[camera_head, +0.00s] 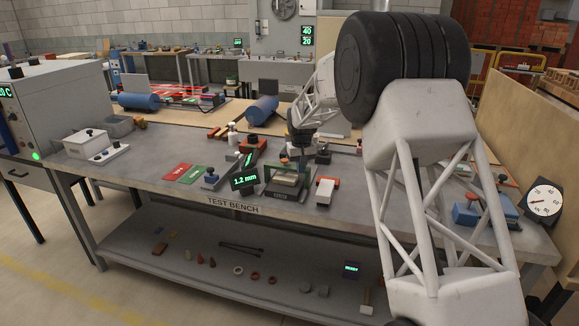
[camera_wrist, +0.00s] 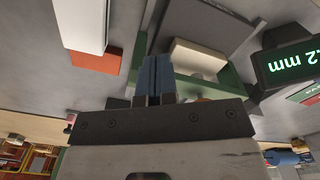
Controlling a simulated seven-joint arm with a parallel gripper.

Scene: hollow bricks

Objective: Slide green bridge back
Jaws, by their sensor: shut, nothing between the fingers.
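The green bridge (camera_wrist: 232,80) shows in the wrist view as green parts on both sides of a cream block (camera_wrist: 198,57). Its middle is partly hidden behind my fingers. My gripper (camera_wrist: 158,65) is shut, its two blue fingers together with nothing between them. The fingertips overlap the near edge of the green part in this view; I cannot tell whether they touch it. In the head view the dark fixture (camera_head: 287,183) with the cream block sits near the bench's front edge, and my gripper (camera_head: 302,158) is down just behind it.
A white and red block (camera_head: 326,190) stands right of the fixture. A display reading 1.2 mm (camera_head: 244,181) stands to its left. Red and green cards (camera_head: 178,172) lie further left. Several small items stand close behind. The bench (camera_head: 130,170) has bare room at left.

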